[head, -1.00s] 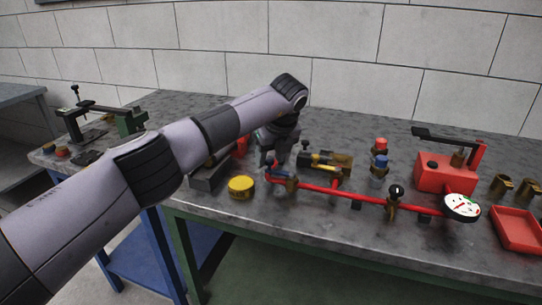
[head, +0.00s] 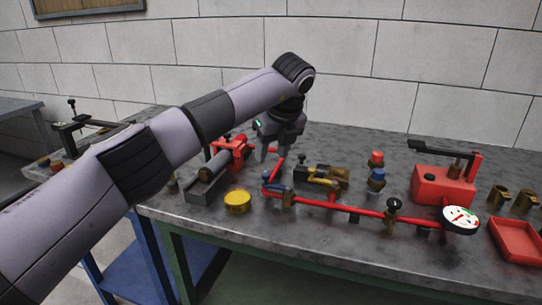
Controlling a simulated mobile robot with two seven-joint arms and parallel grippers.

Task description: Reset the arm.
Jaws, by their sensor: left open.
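My left arm comes in from the left and reaches over the workbench. My left gripper (head: 273,157) points down, open and empty, above the bench near the left end of the red pipe (head: 330,202). It is behind the blue-handled valve (head: 276,180) in the picture. I cannot tell its exact height above the bench. My right gripper does not show.
The grey bench (head: 330,245) holds a red and grey vise (head: 215,170), a yellow tin (head: 237,201), a brass and black part (head: 322,174), a white gauge (head: 460,219), a red hand pump (head: 443,186), and a red tray (head: 516,240). A block wall stands behind.

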